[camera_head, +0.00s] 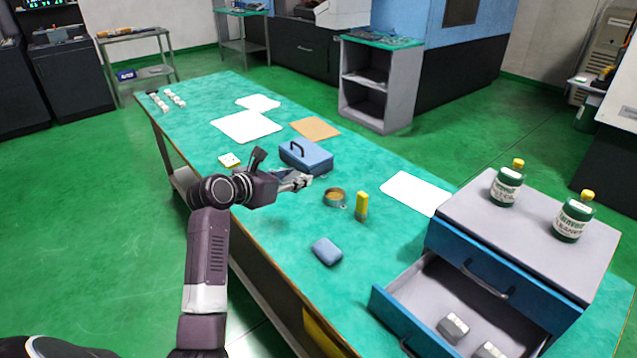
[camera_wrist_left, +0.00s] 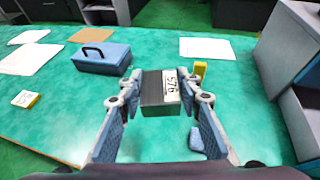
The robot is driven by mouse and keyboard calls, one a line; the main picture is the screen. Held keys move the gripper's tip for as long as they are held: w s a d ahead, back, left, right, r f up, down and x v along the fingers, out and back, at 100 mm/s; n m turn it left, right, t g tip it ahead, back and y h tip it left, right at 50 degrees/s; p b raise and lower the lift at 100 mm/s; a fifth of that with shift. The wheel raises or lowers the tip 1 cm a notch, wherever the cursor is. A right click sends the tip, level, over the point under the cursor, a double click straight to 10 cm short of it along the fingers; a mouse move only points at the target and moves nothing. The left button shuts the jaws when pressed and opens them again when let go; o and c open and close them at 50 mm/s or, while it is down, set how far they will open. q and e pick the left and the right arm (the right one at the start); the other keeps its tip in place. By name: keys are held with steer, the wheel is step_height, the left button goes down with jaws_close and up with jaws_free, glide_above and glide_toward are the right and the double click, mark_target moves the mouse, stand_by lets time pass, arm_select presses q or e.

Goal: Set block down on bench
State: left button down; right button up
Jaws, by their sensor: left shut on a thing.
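My left gripper (camera_head: 302,181) reaches in over the middle of the bench (camera_head: 275,235), just in front of the blue toolbox. In the left wrist view, the left gripper (camera_wrist_left: 163,98) is shut on a dark grey block (camera_wrist_left: 153,93) with a white numbered label on it. The fingers stand on either side of the block. The block seems to be held above the green bench top (camera_wrist_left: 70,115), but the height of the gap is hard to judge. In the head view the block is mostly lost behind the fingers. My right gripper is not in view.
Around the gripper are a blue toolbox (camera_head: 306,158), a round tin (camera_head: 334,197), a yellow container (camera_head: 361,206) and a blue padded item (camera_head: 327,251). At right an open drawer (camera_head: 425,290) holds metal blocks, with bottles on its cabinet (camera_head: 530,225). Bench room is free between them.

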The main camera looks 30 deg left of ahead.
arm_select(q)
steer(key=w+a+n+y, duration=0.2)
steer(key=w+a, duration=0.1)
steer(key=w, duration=0.1)
steer(key=b, duration=0.2)
glide_above(297, 227)
step_height(297, 227, down, 15)
steer(key=shift+w+a+r, duration=0.1)
steer(key=shift+r, duration=0.1)
step_height(297, 227, down, 4)
steer(key=shift+f+b, duration=0.2)
steer(key=shift+b, duration=0.4)
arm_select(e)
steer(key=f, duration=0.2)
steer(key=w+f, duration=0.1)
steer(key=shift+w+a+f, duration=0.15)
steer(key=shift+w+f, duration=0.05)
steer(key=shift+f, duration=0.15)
arm_select(q)
steer(key=c, duration=1.5)
jaws_free()
steer(key=shift+f, duration=0.1)
steer(key=shift+c, duration=0.2)
steer(key=shift+o, duration=0.8)
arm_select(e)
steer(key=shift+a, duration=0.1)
